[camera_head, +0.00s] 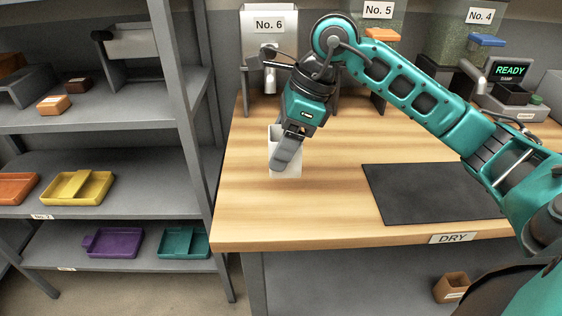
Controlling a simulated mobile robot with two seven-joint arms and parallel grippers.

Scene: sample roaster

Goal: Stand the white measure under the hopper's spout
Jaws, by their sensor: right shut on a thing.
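The white measure (290,170) is a small white cup near the left side of the wooden table, partly hidden by my gripper. My right gripper (285,150) is shut on it from above, with one dark finger across its near side. I cannot tell whether the measure touches the table. Behind it stands the white hopper No. 6 (269,25), with a metal spout (269,80) partly hidden by my arm. The measure is in front of this spout, nearer to me. Hopper No. 5 (378,20) and hopper No. 4 (479,25) stand to the right. My left gripper is not in view.
A dark mat (430,194) lies on the table (320,215) at right. A device reading READY (508,72) stands at the back right. A shelf (110,215) with several coloured trays is at left. A brown box (452,287) is below the table. The table's front left is clear.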

